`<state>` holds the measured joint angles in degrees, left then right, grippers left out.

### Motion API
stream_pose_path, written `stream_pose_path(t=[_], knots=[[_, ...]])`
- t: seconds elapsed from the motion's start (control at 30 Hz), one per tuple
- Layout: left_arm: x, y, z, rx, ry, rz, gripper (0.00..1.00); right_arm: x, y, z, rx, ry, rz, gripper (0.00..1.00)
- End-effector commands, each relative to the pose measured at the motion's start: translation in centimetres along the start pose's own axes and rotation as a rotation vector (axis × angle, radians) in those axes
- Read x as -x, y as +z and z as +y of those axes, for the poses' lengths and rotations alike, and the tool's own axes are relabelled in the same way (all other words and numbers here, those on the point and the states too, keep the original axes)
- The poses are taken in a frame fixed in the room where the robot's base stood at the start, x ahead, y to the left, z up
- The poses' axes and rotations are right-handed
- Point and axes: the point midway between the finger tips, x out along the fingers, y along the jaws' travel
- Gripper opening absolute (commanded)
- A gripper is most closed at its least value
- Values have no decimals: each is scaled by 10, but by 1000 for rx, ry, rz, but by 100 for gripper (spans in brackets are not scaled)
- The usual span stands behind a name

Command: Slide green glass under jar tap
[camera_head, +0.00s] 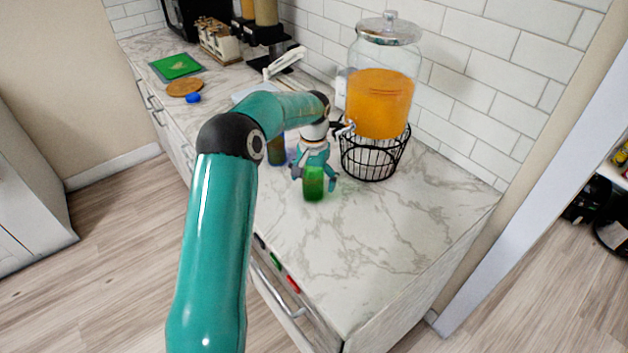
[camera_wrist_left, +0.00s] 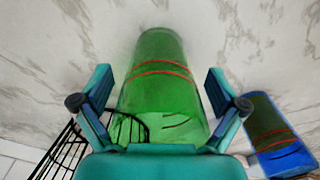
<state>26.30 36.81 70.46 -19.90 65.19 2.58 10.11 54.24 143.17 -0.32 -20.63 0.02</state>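The green glass (camera_head: 314,185) stands upright on the marble counter in front of the jar's stand. My left gripper (camera_head: 315,178) is at the glass with its fingers on either side. In the left wrist view the green glass (camera_wrist_left: 160,85) lies between the fingertips (camera_wrist_left: 158,88), with a small gap showing beside each fingertip. The jar (camera_head: 378,100) holds orange liquid and sits on a black wire stand (camera_head: 372,158). Its tap (camera_head: 345,128) points toward the gripper, behind and to the right of the glass. My right gripper is not in view.
A blue glass (camera_head: 278,152) stands just left of the gripper, partly behind my arm; it also shows in the left wrist view (camera_wrist_left: 285,160). The counter (camera_head: 400,235) is clear at the front right. A tiled wall (camera_head: 480,80) stands behind the jar.

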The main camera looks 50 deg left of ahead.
Motion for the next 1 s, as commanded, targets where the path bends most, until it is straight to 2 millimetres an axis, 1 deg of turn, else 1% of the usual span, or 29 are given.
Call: stream_pose_path(t=[0.27, 0.37, 0.47, 0.8, 0.9, 1.0], knots=[[3, 0, -1, 3, 1, 3, 98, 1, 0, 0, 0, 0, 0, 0], [8, 0, -1, 3, 1, 4, 98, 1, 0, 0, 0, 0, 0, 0], [18, 0, -2, 4, 1, 6, 98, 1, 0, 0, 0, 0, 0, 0], [68, -1, -2, 4, 1, 11, 98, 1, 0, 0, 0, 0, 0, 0], [78, -1, -2, 5, 1, 11, 98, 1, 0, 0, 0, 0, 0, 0], [82, 0, -2, 4, 1, 9, 98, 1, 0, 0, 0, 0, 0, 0]])
